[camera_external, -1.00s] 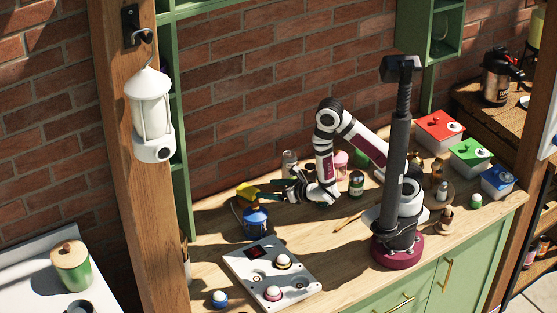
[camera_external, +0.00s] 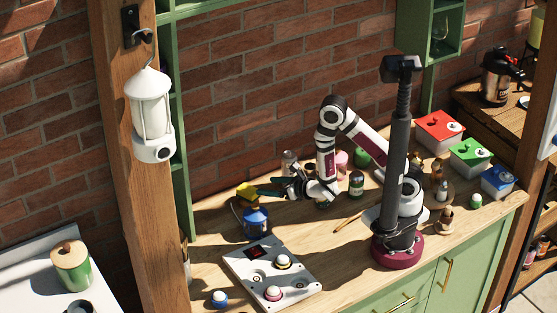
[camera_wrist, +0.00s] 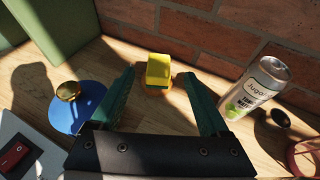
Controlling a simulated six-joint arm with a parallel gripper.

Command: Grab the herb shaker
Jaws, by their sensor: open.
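My gripper (camera_external: 262,190) is open, with its dark green fingers spread apart in the wrist view (camera_wrist: 159,76). A yellow block-like item (camera_wrist: 159,66) with an orange lower part shows between and beyond the fingertips; it also shows in the external view (camera_external: 245,189). No contact is clear. A small jar (camera_external: 356,184) with a dark lid and greenish contents stands right of my gripper and may be the herb shaker. I cannot tell for certain which item is the shaker.
A blue round item with a gold knob (camera_wrist: 72,105) is at left. A white panel with knobs (camera_external: 270,274) lies in front. The brick wall (camera_external: 250,110) closes the back. A pencil (camera_external: 347,222) lies on the tabletop.

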